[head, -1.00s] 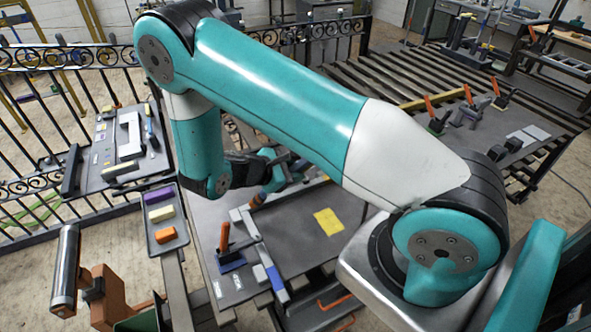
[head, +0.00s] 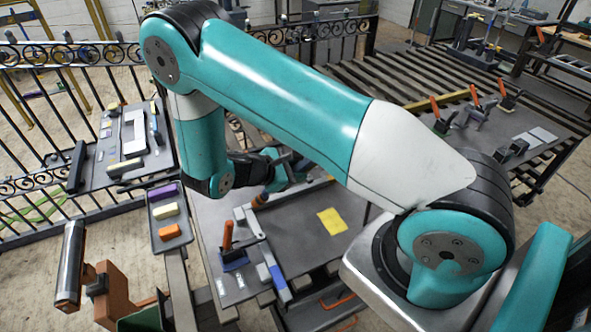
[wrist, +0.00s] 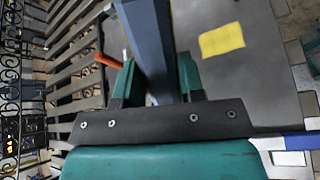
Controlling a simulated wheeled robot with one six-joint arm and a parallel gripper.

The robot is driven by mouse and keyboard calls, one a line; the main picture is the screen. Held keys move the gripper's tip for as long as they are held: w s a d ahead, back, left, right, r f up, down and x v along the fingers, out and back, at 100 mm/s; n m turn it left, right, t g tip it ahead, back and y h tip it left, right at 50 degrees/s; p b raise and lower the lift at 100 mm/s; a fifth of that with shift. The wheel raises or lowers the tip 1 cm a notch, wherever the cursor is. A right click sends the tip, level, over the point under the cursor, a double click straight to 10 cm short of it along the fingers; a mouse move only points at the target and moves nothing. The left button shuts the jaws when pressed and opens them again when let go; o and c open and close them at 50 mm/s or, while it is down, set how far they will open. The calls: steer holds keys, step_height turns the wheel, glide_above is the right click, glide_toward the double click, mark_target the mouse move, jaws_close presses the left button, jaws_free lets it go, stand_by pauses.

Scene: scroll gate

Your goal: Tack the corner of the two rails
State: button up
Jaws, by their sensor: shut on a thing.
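My gripper (head: 284,172) is low over the grey worktable (head: 300,245), partly hidden by my own wrist. In the wrist view its teal fingers (wrist: 155,85) are shut on a dark blue-grey bar (wrist: 148,40), which runs up and away between them. Whether this bar is one of the rails, I cannot tell. A pale rail with a blue stretch (head: 272,268) lies along the left part of the table. It also shows at the right of the wrist view (wrist: 296,142), apart from my fingers. The corner of the rails is not clear to see.
An orange-handled clamp (head: 228,240) stands beside the pale rail. A yellow sheet (head: 332,221) lies flat on the table. A tray with coloured blocks (head: 166,213) is at the left. A scrollwork gate (head: 80,60) stands behind, and a slatted table with clamps (head: 390,75) at back right.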

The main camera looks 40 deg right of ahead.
steer(key=shift+w+a+f, duration=0.1)
steer(key=shift+f, duration=0.05)
stand_by(0.4)
steer(key=shift+w+a+f+b, duration=0.2)
steer(key=shift+w+f+b, duration=0.05)
steer(key=shift+f+b, duration=0.1)
stand_by(0.5)
stand_by(0.5)
steer(key=s+d+r+p, duration=0.2)
steer(key=r+p, duration=0.1)
steer(key=s+r+p, duration=0.1)
steer(key=r+p, duration=0.1)
steer(key=shift+d+r, duration=0.1)
steer(key=shift+d, duration=0.3)
steer(key=shift+s+d+r+p, duration=0.4)
steer(key=shift+s+r+p, duration=0.05)
steer(key=shift+r+p, duration=0.15)
steer(key=shift+s+d+r+p, duration=0.35)
steer(key=shift+s+r+p, duration=0.15)
steer(key=shift+r, duration=0.1)
stand_by(0.5)
